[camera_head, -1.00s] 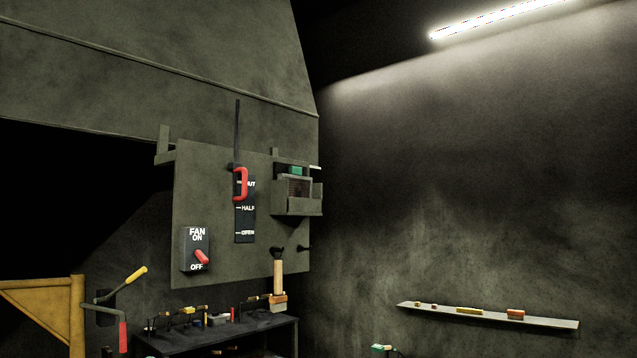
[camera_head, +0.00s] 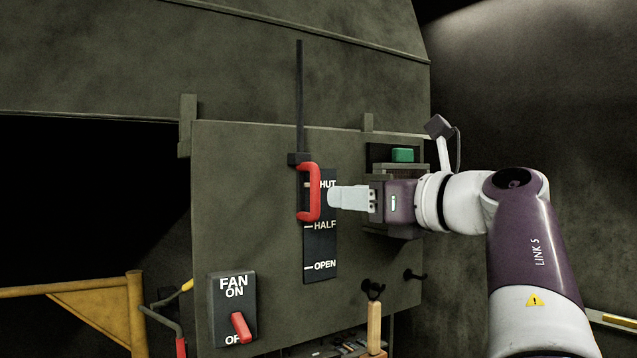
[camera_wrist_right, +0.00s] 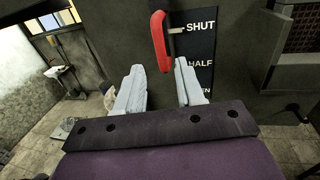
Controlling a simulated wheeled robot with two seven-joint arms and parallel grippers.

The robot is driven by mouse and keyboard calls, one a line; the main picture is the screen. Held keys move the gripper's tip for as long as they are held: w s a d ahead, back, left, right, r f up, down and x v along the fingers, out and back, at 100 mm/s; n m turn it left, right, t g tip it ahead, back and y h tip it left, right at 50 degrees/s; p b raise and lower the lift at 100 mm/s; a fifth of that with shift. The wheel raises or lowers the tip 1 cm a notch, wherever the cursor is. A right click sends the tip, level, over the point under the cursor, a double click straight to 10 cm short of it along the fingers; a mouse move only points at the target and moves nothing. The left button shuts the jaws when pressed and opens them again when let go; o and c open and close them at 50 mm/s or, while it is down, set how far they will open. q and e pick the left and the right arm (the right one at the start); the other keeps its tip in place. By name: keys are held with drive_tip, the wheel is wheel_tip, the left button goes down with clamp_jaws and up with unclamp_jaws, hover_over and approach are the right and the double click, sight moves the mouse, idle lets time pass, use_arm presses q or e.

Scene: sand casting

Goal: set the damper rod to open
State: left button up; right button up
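The damper rod (camera_head: 299,95) hangs upright on a grey panel, with a red D-shaped handle (camera_head: 315,192) at its lower end. The handle is at the SHUT mark of a black scale plate (camera_head: 320,245) lettered SHUT, HALF and OPEN. My right gripper (camera_head: 332,197) is just right of the handle, pointing at it. In the right wrist view its two pale fingers (camera_wrist_right: 156,88) are spread apart with nothing between them, and the red handle (camera_wrist_right: 159,40) is just beyond, between the finger directions. My left gripper is not in view.
A fan switch (camera_head: 232,308) with a red lever sits low left on the panel (camera_head: 255,180). A box with a green item (camera_head: 402,155) is behind my right wrist. Hooks and a wooden-handled brush (camera_head: 374,325) hang below. A yellow frame (camera_head: 100,310) stands left.

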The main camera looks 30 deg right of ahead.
sight(319, 197)
drive_tip(key=p+x, duration=0.1)
drive_tip(key=x, duration=0.4)
drive_tip(key=p+x, duration=0.1)
drive_tip(key=x, duration=0.2)
drive_tip(key=shift+w+d+f+p, duration=0.15)
drive_tip(key=shift+w+d+p, duration=0.15)
drive_tip(key=shift+w, duration=0.1)
drive_tip(key=shift+s+a, duration=0.35)
drive_tip(key=shift+s, duration=0.1)
drive_tip(key=shift+c, duration=0.7)
drive_tip(key=c, duration=0.5)
drive_tip(key=shift+w+d, duration=0.1)
drive_tip(key=shift+d, duration=0.1)
clamp_jaws()
drive_tip(key=shift+a+f, duration=0.1)
wheel_tip(319, 197, down, 15)
drive_tip(key=b, duration=1.4)
drive_tip(key=shift+b, duration=0.3)
drive_tip(key=shift+o, duration=2.1)
unclamp_jaws()
drive_tip(key=shift+o, duration=1.1)
drive_tip(key=shift+w, duration=0.2)
